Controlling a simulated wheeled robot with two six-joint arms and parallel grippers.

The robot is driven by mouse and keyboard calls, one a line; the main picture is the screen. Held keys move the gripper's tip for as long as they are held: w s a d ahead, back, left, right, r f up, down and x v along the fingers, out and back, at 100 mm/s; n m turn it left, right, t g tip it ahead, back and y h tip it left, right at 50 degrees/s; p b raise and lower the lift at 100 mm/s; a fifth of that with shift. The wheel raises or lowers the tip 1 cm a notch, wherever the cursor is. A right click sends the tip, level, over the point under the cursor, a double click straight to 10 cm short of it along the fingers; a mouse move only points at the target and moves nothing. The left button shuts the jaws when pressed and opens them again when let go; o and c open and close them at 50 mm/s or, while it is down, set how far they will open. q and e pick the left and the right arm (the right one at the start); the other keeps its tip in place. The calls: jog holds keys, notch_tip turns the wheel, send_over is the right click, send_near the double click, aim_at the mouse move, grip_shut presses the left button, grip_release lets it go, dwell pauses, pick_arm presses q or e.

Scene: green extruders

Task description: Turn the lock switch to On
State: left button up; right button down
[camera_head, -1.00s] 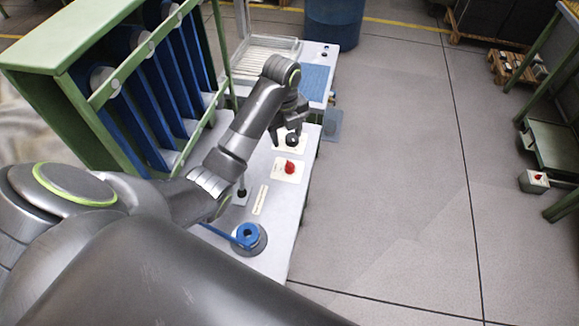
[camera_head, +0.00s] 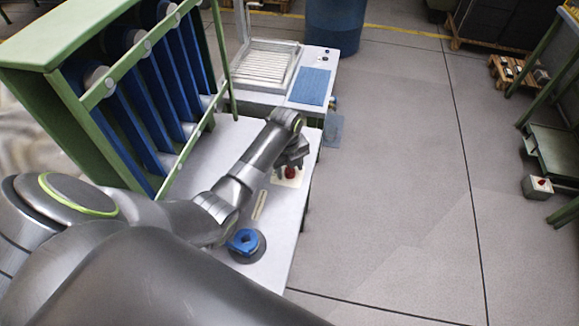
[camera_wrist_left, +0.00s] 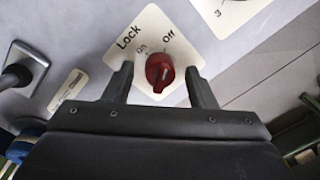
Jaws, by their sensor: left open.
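The lock switch is a red knob (camera_wrist_left: 159,72) on a white square plate (camera_wrist_left: 150,30) marked Lock, On and Off. In the head view the red knob (camera_head: 290,173) shows just below my left gripper (camera_head: 293,157). In the left wrist view my left gripper (camera_wrist_left: 160,74) is open, with one finger on each side of the knob. My right gripper is in no view.
A second white plate (camera_wrist_left: 222,22) marked 3 lies at the upper right of the wrist view. A grey socket with a black plug (camera_wrist_left: 18,75) is at left. A blue part (camera_head: 243,240) sits on the light bench (camera_head: 272,262); a green rack (camera_head: 35,55) stands left.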

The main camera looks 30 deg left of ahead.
pick_arm(q)
jog(key=c, duration=1)
jog(key=shift+o, duration=0.2)
jog(key=shift+r+n+p, duration=0.2)
jog(key=shift+n+p, duration=0.7)
jog(key=shift+p, duration=0.25)
jog(key=n+p, duration=0.5)
jog(key=n, duration=0.2)
jog(key=shift+f+n+y+p, duration=0.15)
jog(key=shift+n+y+p, duration=0.15)
jog(key=shift+n+p, duration=0.9)
jog(key=shift+n+b, duration=0.3)
jog(key=shift+n, duration=0.2)
jog(key=o, duration=1)
jog(key=shift+c, duration=0.2)
